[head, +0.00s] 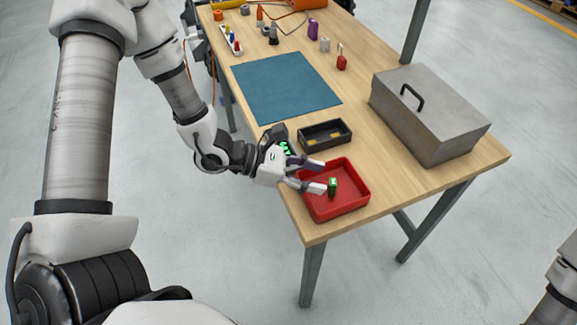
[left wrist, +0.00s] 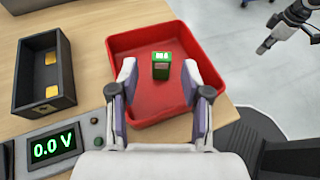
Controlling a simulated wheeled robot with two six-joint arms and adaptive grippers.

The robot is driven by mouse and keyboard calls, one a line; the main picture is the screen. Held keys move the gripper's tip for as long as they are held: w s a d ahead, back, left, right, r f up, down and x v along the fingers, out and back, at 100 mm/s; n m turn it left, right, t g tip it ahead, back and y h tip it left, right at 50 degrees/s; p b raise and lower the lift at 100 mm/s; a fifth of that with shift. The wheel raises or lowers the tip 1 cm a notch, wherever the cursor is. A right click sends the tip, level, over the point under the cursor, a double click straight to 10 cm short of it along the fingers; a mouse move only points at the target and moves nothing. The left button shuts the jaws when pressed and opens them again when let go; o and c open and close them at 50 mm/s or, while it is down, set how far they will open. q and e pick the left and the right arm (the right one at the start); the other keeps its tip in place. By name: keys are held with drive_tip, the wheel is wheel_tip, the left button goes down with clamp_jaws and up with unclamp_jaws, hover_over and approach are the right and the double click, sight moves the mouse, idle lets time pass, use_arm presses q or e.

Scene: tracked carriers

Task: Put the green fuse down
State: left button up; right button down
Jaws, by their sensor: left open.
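The green fuse (head: 332,187) stands in the red tray (head: 352,208) at the table's near end. In the left wrist view the fuse (left wrist: 161,66) is upright on the floor of the tray (left wrist: 160,105). My left gripper (head: 320,176) is open over the tray. In the left wrist view its fingertips (left wrist: 160,72) lie on either side of the fuse, with a gap showing on both sides. Part of my right arm shows at the upper right of that view, too small to tell its jaws.
A black bin (head: 325,135) with yellow pieces sits beside the tray. A meter (left wrist: 53,145) reading 0.0 V is close to my left gripper. A grey metal box (head: 430,115) stands at the right. A blue mat (head: 285,85) is bare; several small parts are behind it.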

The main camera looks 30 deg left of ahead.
use_arm(q)
drive_tip(key=v, duration=0.2)
drive_tip(key=p+v, duration=0.2)
drive_tip(key=v, duration=0.1)
drive_tip(key=shift+s+a+r, duration=0.1)
drive_tip(key=shift+a+r, duration=0.1)
drive_tip(key=shift+r, duration=0.2)
drive_tip(key=s+a+f+m+g+y, duration=0.4)
drive_tip(key=s+f+m+g+y, duration=0.15)
drive_tip(key=s+f+m, duration=0.35)
drive_tip(key=s+a+f+m+g+y, duration=0.35)
drive_tip(key=s+f+m+y, duration=0.35)
drive_tip(key=f, duration=0.3)
drive_tip(key=d+f+m, duration=0.1)
drive_tip(key=m, duration=0.1)
drive_tip(key=d+f+m+t, duration=0.1)
drive_tip(key=m, duration=0.2)
drive_tip(key=d+f+m+t+h, duration=0.1)
drive_tip(key=d+f+m, duration=0.1)
drive_tip(key=shift+s+d+f+m, duration=0.1)
drive_tip(key=shift+s+m, duration=0.2)
drive_tip(key=shift+s, duration=0.05)
